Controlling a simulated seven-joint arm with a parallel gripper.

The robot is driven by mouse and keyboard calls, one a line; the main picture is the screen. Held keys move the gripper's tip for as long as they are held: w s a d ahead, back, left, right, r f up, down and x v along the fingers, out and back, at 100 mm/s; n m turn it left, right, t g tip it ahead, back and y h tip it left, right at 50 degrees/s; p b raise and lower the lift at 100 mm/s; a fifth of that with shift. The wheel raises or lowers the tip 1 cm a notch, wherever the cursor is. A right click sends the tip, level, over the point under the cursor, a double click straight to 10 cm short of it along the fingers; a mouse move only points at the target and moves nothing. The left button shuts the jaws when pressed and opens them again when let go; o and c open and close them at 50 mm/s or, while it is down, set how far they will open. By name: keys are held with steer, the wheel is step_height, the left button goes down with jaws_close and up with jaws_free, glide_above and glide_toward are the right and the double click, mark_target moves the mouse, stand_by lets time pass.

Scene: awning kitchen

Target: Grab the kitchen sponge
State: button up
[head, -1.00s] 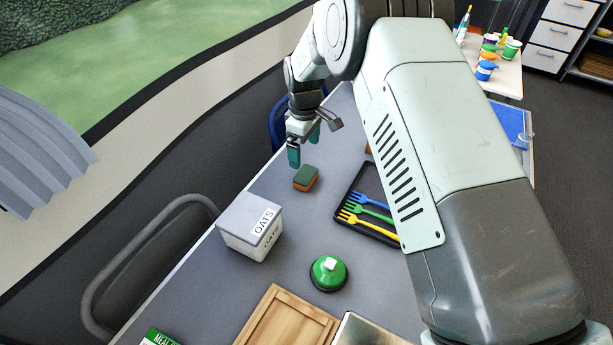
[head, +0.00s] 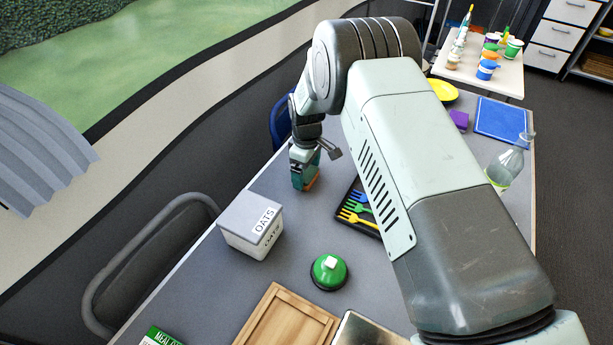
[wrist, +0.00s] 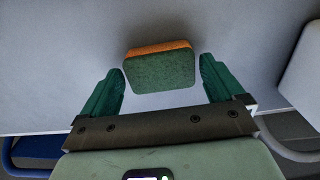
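The kitchen sponge has a green top and an orange underside. In the wrist view the sponge (wrist: 160,70) lies on the grey table, roughly centred between and slightly beyond the tips of my fingers, with a gap on each side. My gripper (wrist: 162,82) is open and empty, its two green fingers spread wide. In the head view my gripper (head: 304,180) is low over the table and hides most of the sponge (head: 313,183). Only an orange-brown edge of it shows beside the fingers.
An oats container (head: 249,226) stands near the sponge, toward the lower left. A black tray with coloured forks (head: 358,215) lies to the right, partly under my arm. A green round object (head: 328,272) and a wooden board (head: 287,325) are nearer. A clear bottle (head: 505,168) stands right.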

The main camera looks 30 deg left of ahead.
steer(key=c, duration=0.8)
